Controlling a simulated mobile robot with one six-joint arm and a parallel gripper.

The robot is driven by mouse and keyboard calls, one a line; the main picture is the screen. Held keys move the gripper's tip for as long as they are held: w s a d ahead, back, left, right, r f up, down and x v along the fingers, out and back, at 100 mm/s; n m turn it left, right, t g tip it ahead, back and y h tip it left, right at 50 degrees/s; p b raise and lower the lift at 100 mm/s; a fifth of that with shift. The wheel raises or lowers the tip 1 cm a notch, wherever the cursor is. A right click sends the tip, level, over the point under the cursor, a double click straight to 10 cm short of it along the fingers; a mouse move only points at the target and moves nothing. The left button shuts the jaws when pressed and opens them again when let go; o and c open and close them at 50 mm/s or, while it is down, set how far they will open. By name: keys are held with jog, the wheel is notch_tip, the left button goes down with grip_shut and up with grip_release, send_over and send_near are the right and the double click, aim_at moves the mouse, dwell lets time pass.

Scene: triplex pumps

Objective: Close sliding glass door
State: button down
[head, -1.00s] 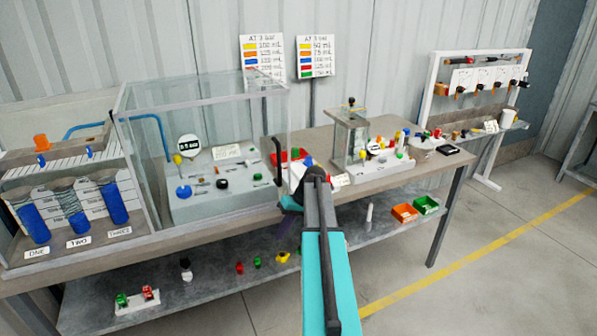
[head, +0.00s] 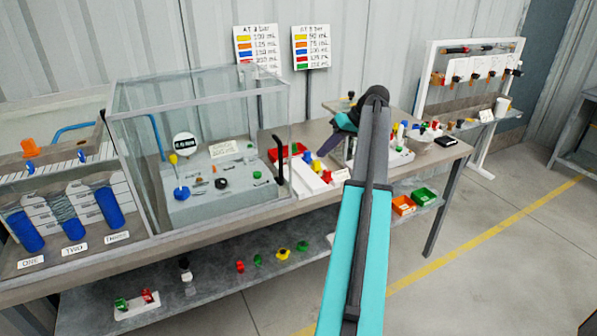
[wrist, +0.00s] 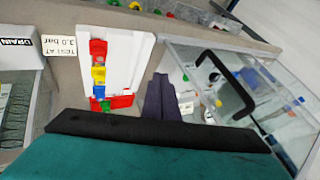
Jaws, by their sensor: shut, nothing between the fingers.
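The glass case (head: 128,192) stands on the bench at centre left, with a grey test unit inside. A black handle (head: 279,160) stands upright near its right end; the clear door pane itself is hard to make out. In the wrist view the black handle (wrist: 228,85) and glass (wrist: 270,62) are at right. My gripper (head: 322,150) is shut and empty, right of the handle and apart from it. In the wrist view my gripper's dark fingers (wrist: 160,92) point past a white tray, left of the handle.
A white tray (wrist: 117,48) with coloured parts and a red bin (head: 287,152) lie right of the case. A smaller stand (head: 345,105) is partly hidden behind my arm. Volume charts (head: 311,47) stand behind. Blue cylinders (head: 109,207) are at left.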

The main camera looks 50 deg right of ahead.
jog(key=shift+s+d+f, duration=0.1)
jog(key=shift+s+d, duration=0.1)
jog(key=w+a+f+p, duration=0.4)
jog(key=w+a+f, duration=0.2)
jog(key=f, duration=0.2)
jog(key=shift+w+a+p, duration=0.25)
jog(key=shift+a+p, duration=0.05)
dwell(0.4)
jog(key=shift+a, duration=0.25)
